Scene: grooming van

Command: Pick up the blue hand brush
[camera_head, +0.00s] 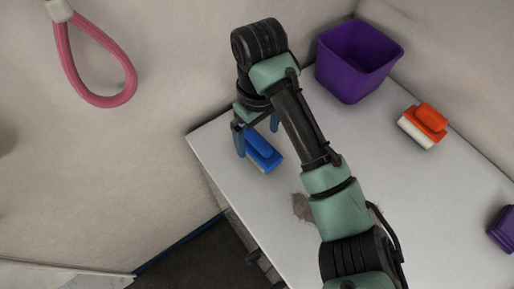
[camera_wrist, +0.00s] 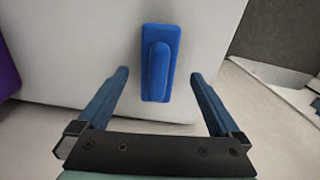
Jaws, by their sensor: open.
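The blue hand brush (camera_head: 263,150) lies on the white table near its left edge, with pale bristles under a blue back and raised handle. In the wrist view the brush (camera_wrist: 160,65) lies ahead, a little beyond the fingertips and between their lines. My gripper (camera_head: 257,132) is open, its two blue fingers pointing down at the brush's far end. The wrist view shows the open, empty gripper (camera_wrist: 158,73) with one finger on each side of the brush, apart from it. Part of the brush's far end is hidden by my arm in the head view.
A purple bin (camera_head: 352,65) stands at the table's back, with an orange brush (camera_head: 427,122) right of it. A smaller purple container (camera_head: 503,230) is at the right edge. A brown patch (camera_head: 302,207) lies on the white table (camera_head: 430,215). A pink loop (camera_head: 98,95) hangs at upper left.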

